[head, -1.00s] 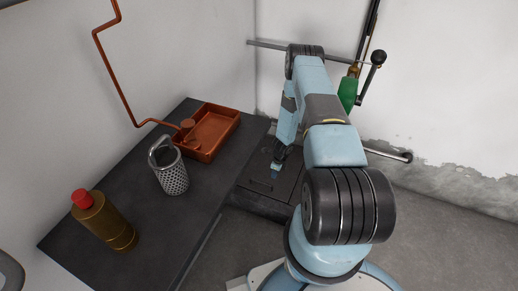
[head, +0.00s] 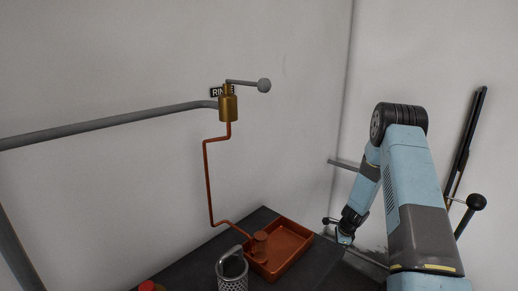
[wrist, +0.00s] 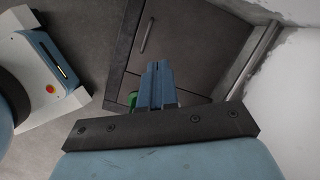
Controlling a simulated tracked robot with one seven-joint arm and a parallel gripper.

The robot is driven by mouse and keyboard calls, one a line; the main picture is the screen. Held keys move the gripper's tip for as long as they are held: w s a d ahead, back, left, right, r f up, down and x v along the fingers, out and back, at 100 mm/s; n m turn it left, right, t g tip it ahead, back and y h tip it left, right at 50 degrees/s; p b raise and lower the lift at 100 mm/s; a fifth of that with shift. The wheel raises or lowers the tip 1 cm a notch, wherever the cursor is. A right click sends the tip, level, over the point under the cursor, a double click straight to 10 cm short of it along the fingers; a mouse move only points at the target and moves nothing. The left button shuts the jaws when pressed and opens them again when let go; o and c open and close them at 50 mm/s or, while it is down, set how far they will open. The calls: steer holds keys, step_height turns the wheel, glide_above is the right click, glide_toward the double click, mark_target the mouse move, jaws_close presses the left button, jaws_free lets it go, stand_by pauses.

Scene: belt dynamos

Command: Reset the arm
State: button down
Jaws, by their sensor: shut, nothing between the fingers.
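My light-blue arm reaches up and bends down at the right of the head view. My gripper (head: 345,238) hangs at its end, just right of the red-brown tray (head: 307,239) and apart from it. In the wrist view, my gripper (wrist: 158,70) has its fingers together with nothing between them. It points towards a dark panel (wrist: 190,55) with a handle. A small green thing (wrist: 132,99) shows just left of the fingers, partly hidden.
A dark bench (head: 262,217) holds the tray, a perforated metal basket (head: 232,270) and a red cap (head: 150,286). A copper pipe (head: 207,180) drops from a brass valve (head: 228,107) with a grey lever (head: 263,85). A black-knobbed lever (head: 476,203) stands right of my arm.

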steer(key=s+a+r+n+t, duration=0.1)
steer(key=s+a+r+n, duration=0.15)
steer(key=r, duration=1.05)
steer(key=s+a+r+n, duration=0.2)
steer(key=s+r+n, duration=0.2)
steer(key=r, duration=0.8)
steer(key=s+a+r+n+t, duration=0.1)
steer(key=s+a+r+n, duration=0.25)
steer(key=r, duration=0.95)
steer(key=s+a+r+n+h, duration=0.15)
steer(key=s+r+n, duration=0.35)
steer(key=s+r, duration=0.8)
steer(key=s+r+n+t, duration=0.2)
steer(key=s+n, duration=0.3)
steer(key=s, duration=1.2)
steer(key=shift+s+r+h, duration=0.2)
steer(key=shift+r+h, duration=0.1)
steer(key=shift+h, duration=0.05)
steer(key=shift+s, duration=0.15)
